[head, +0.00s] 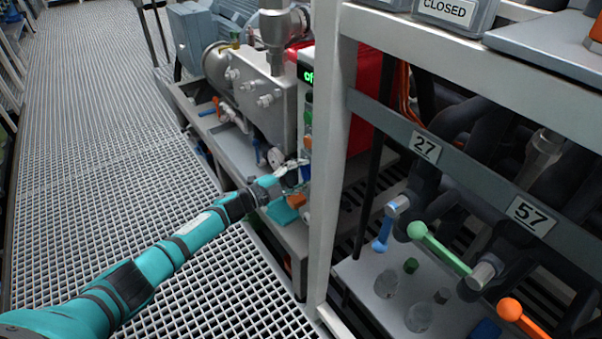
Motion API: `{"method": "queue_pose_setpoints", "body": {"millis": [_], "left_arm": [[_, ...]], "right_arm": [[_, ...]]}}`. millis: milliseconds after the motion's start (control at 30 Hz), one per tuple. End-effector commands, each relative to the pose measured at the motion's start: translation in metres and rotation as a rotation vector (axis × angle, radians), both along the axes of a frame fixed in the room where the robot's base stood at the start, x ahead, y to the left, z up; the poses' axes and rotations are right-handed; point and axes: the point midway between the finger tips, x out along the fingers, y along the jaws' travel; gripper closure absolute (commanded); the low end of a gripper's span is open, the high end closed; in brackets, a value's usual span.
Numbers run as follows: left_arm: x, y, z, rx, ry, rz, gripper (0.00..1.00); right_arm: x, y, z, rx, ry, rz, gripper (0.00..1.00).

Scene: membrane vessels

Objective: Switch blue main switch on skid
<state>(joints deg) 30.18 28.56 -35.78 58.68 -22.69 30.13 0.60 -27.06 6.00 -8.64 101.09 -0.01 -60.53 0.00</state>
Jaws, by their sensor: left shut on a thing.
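My left arm reaches in from the lower left to the skid (229,145). My left gripper (296,171) is shut at the narrow side of the grey and red cabinet, just left of the white frame post. The blue main switch (306,172) shows as a small blue patch at the fingertips, and the gripper is closed on it. The fingers and the post hide much of the switch, so its turned position cannot be told. A small display (308,76) above shows green letters, partly cut off by the post. My right gripper is out of view.
The white frame post (333,150) stands close to the right of my gripper. Valves with blue, green (439,248) and orange levers and labels 27 and 57 are at the right. Open grating floor (95,140) lies to the left.

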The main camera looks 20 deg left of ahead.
Motion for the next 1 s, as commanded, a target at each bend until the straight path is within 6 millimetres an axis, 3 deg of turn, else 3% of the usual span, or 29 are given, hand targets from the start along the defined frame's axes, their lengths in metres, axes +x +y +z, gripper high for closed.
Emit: {"method": "queue_pose_setpoints", "body": {"millis": [267, 300, 467, 767, 1000], "left_arm": [[0.0, 0.001, -0.001, -0.003, 0.003, 0.002, 0.89], [0.0, 0.001, -0.001, -0.002, 0.004, 0.003, 0.54], [0.0, 0.001, -0.001, -0.001, 0.002, 0.002, 0.33], [-0.001, 0.001, -0.001, 0.0, 0.001, 0.001, 0.33], [-0.027, 0.022, -0.002, 0.003, 0.003, 0.001, 0.33]], "right_arm": [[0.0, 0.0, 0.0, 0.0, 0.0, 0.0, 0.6], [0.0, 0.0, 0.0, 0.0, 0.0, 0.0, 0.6], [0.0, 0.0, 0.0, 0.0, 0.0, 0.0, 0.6], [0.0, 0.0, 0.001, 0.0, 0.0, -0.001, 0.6], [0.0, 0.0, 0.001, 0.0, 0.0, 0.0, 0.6]]}}
